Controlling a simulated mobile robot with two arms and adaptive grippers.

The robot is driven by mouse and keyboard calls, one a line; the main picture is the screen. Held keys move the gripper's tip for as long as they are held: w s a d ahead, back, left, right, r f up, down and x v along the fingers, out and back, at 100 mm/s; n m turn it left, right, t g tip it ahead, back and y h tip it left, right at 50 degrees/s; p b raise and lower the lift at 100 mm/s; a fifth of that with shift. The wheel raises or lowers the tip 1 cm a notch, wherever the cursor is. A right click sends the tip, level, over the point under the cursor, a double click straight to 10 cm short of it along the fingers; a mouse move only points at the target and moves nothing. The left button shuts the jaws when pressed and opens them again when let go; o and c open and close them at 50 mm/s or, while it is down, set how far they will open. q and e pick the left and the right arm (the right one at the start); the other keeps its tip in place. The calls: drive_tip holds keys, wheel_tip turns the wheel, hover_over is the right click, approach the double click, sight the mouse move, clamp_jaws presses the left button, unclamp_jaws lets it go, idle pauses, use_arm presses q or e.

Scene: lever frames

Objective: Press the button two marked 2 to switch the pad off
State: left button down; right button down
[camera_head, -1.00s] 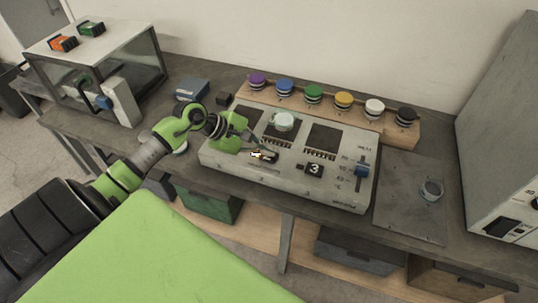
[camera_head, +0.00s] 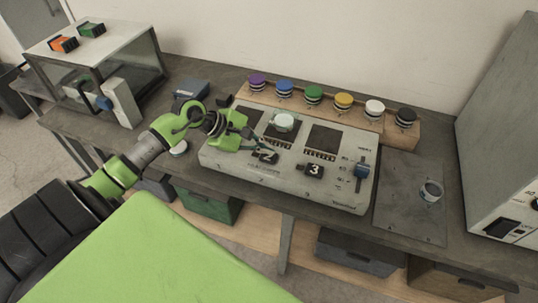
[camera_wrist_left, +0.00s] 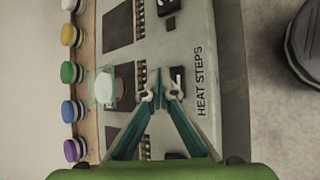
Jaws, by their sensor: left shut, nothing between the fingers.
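The black button marked 2 (camera_head: 265,157) is on the front part of the grey control panel (camera_head: 225,163). In the left wrist view the button (camera_wrist_left: 177,78) shows partly, close beside the fingertips. My left gripper (camera_head: 269,149) is shut and empty, its tips just above and behind the button. In the left wrist view the tips (camera_wrist_left: 161,92) meet beside it; I cannot tell whether they touch it. The black button marked 3 (camera_head: 314,170) is to the right. A pale cup (camera_head: 284,121) stands on the middle dark pad (camera_head: 273,131). My right gripper is not in view.
Several coloured knobs, such as the green one (camera_head: 314,93), line a wooden strip (camera_head: 335,115) behind the panel. A blue slider (camera_head: 360,171) is at the panel's right. A grey cabinet (camera_head: 503,130) is at the right edge.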

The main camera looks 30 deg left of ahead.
sight(266, 157)
use_arm(q)
drive_tip(key=shift+r, duration=0.1)
drive_tip(key=shift+r+p, duration=1.05)
drive_tip(key=shift+r, duration=1.85)
